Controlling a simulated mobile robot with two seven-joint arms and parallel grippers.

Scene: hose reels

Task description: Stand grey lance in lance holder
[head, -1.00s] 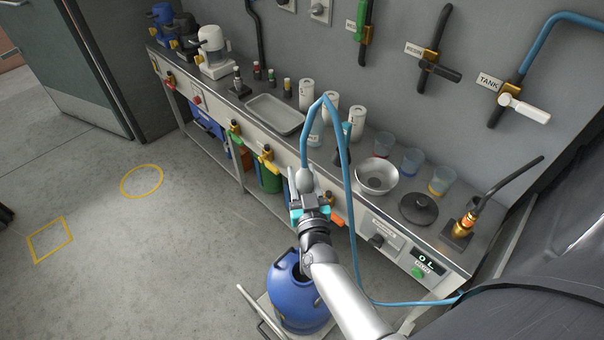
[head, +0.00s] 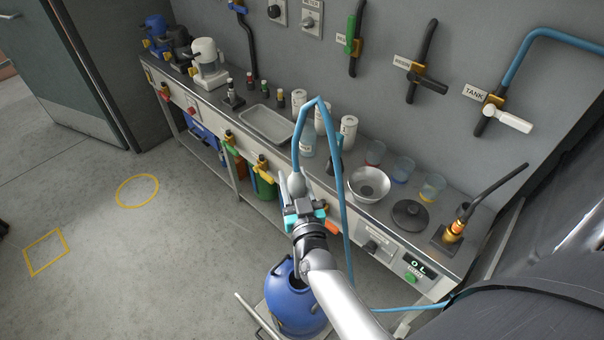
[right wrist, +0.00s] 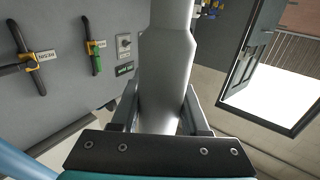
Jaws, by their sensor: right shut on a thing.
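The grey lance (head: 297,184) is in my right gripper (head: 303,212), which is shut on it over the floor in front of the bench. In the right wrist view the lance (right wrist: 165,75) fills the space between the two fingers. A blue hose (head: 318,103) loops up from the lance and hangs down again to the right. At the bench's right end stands a black base with a brass and orange collar (head: 456,229) and a slanted black tube; I cannot tell whether this is the lance holder. My left gripper is not in view.
A blue drum (head: 294,303) stands on the floor below my right gripper. The bench (head: 390,219) carries a metal bowl (head: 369,184), a black lid (head: 410,214), cups, white canisters and a tray (head: 267,124). Valves line the wall. The floor at left is clear.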

